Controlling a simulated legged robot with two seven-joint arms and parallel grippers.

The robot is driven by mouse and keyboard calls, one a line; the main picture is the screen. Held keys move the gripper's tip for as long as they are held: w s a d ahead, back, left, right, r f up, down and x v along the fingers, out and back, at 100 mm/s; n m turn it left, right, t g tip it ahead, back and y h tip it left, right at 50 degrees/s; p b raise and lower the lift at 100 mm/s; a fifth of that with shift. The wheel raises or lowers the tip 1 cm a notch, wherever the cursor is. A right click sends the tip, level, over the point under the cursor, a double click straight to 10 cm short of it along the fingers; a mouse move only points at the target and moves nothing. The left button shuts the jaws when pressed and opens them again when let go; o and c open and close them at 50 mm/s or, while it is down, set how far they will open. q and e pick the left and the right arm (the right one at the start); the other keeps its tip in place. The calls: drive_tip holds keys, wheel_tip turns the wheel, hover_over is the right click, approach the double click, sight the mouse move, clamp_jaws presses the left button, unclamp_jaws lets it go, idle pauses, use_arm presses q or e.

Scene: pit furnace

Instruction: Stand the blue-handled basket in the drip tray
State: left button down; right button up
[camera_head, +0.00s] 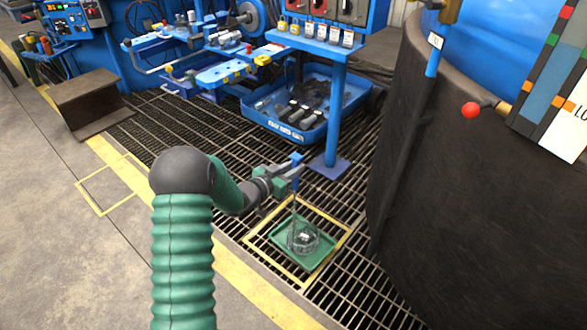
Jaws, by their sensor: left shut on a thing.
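The small wire basket (303,238) is upright, with a thin stem rising to a blue handle (296,159). My left gripper (288,172) is shut on the basket near the top of its stem, by the blue handle. The green drip tray (318,262) lies on the floor grating inside a yellow square outline. The basket appears within the tray's rim, and something small and pale shows inside it. I cannot tell whether its bottom touches the tray. My right gripper is not in view.
A large dark round furnace wall (450,190) stands close on the right, with a red-knobbed lever (471,110). A blue post (335,120) rises behind the tray. A blue bin (265,118) and a blue rack (220,73) stand farther back. Bare grating lies around the tray.

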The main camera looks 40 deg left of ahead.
use_arm(q)
drive_tip(key=shift+f+b, duration=0.3)
drive_tip(key=shift+f, duration=0.15)
idle(0.6)
drive_tip(key=c, duration=1.3)
unclamp_jaws()
drive_tip(key=o, duration=0.3)
drive_tip(key=shift+s+f, duration=0.1)
drive_tip(key=shift+f, duration=0.1)
drive_tip(key=o, duration=0.4)
drive_tip(key=shift+r, duration=0.15)
